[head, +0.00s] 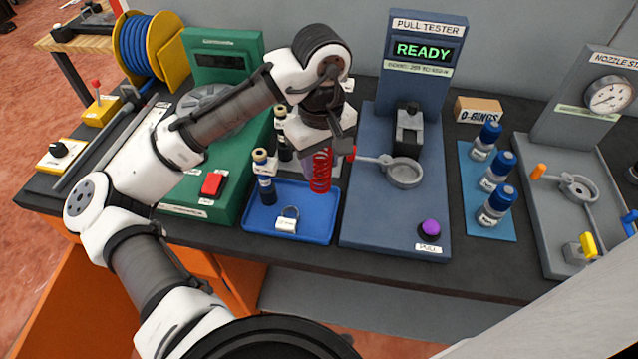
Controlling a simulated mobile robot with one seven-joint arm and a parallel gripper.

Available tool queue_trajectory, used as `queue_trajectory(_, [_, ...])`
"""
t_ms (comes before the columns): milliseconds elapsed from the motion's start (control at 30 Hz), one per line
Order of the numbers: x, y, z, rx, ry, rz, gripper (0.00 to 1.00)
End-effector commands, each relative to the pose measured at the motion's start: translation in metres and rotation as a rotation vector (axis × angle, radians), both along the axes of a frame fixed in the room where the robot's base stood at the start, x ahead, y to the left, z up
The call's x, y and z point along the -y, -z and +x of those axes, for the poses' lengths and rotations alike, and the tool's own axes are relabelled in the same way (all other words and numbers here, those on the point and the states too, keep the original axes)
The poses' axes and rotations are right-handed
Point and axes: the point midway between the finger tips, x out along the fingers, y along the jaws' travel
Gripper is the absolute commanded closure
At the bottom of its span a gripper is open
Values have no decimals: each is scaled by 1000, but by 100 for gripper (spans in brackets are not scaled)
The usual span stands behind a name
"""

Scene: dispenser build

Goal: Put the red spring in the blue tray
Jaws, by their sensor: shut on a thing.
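My gripper (334,149) is shut on the red spring (320,172), which hangs upright below and beside the jaws. The spring appears over the right side of the blue tray (326,226), near its back right corner. I cannot tell its exact height above the tray. In the tray, a dark vial with a tan cap (266,190) stands at the back left, and a small white padlock-like piece (287,222) lies near the middle front. Part of the tray's back edge is hidden by the gripper and spring.
The pull tester (373,227) stands right of the tray, its ring holder (404,174) and red-tipped lever close to my gripper. A green machine (230,130) stands left. Blue-capped bottles (497,170) stand on a blue mat farther right. The table's front edge is near the tray.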

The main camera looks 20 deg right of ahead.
Motion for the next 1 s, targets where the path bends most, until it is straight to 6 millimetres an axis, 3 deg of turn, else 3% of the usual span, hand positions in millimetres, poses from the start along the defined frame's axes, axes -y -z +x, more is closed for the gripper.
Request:
queue_trajectory(100, [-1,23,0,-1,0,1,86])
queue_trajectory(533, [0,72,0,-1,1,2,86])
queue_trajectory(967, [0,82,0,0,0,0,86])
queue_trajectory(1000, [0,82,0,0,1,0,59])
